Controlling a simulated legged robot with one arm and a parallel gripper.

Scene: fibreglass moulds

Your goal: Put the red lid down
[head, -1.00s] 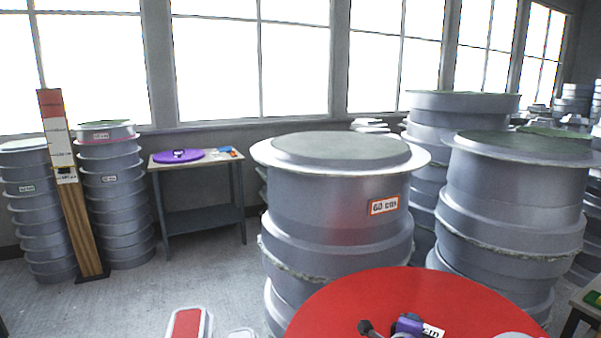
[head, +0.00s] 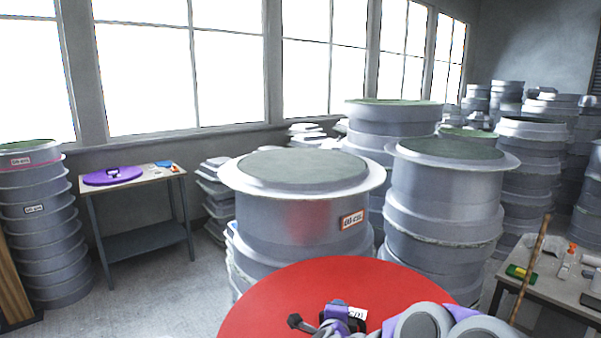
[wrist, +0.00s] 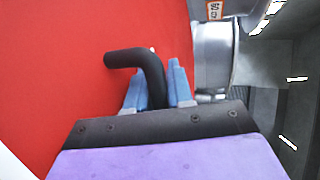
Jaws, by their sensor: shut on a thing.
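The red lid (head: 290,295) is a large red disc at the bottom of the head view, in front of the nearest grey mould stack. It fills the left of the wrist view (wrist: 60,60). My gripper (wrist: 155,90) has its blue fingers shut on the lid's black bent handle (wrist: 130,57). In the head view my gripper (head: 325,318) shows at the lower edge over the lid. The lid's lower part is hidden by my arm and cut off by the frame, and I cannot tell what is under it.
The nearest mould stack (head: 300,215) carries a "60 cm" label, with another stack (head: 445,215) to its right. A table (head: 75,183) with a purple lid (head: 110,178) stands at left. A cluttered table (head: 570,290) stands at right. Floor (head: 150,285) is clear at lower left.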

